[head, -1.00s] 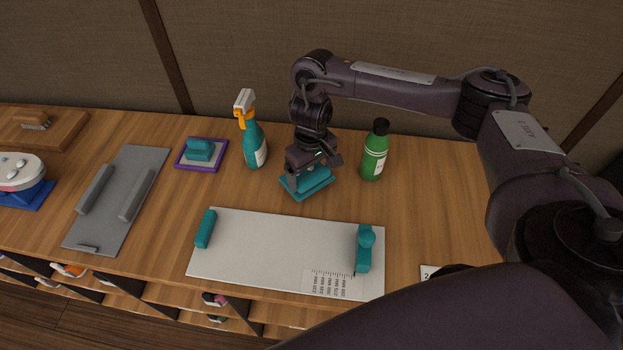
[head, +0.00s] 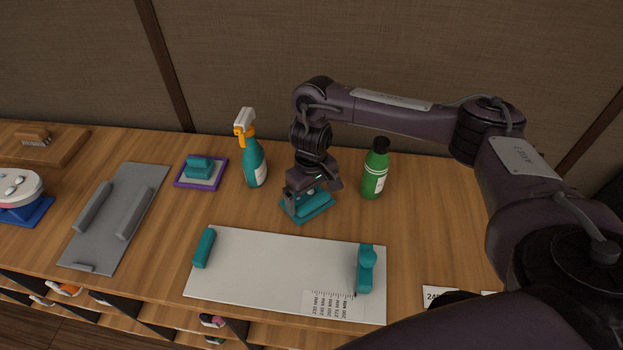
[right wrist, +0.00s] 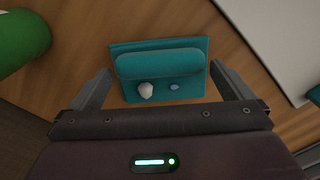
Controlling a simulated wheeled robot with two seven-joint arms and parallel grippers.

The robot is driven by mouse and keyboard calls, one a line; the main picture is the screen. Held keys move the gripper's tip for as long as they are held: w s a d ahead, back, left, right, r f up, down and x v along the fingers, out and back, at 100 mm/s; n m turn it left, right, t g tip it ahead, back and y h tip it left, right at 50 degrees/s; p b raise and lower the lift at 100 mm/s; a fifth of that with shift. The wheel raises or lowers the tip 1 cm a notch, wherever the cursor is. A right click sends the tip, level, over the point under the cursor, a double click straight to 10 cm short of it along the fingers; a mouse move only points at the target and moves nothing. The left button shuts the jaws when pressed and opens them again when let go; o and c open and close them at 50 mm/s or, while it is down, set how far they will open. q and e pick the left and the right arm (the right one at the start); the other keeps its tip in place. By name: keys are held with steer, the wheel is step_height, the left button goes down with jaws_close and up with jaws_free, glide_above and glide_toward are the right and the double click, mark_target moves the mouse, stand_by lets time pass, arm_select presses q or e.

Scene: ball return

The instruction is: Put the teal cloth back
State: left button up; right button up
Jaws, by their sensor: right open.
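The teal cloth (head: 300,212) lies on the wooden counter behind the white board, with a raised teal ridge across it. In the right wrist view the cloth (right wrist: 188,91) has a white lump and a small bluish lump in front of its ridge. My right gripper (head: 307,192) is directly over the cloth, pointing down, and hides part of it in the head view. In the right wrist view its two fingers (right wrist: 162,86) are apart, one on each side of the cloth. I cannot tell whether they touch it. My left gripper is not in view.
A green bottle (head: 375,171) stands right of the gripper, a teal spray bottle (head: 254,166) left. A purple-edged pad (head: 181,184) bears another teal piece. The white board (head: 270,272) with two teal blocks lies in front. A grey board (head: 104,232) lies left.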

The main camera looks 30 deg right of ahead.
mark_target(312, 199)
step_height(312, 199, up, 12)
steer(key=p, duration=0.3)
steer(key=shift+f+p, duration=0.2)
steer(key=shift+p, duration=0.15)
steer(key=shift+f, duration=0.1)
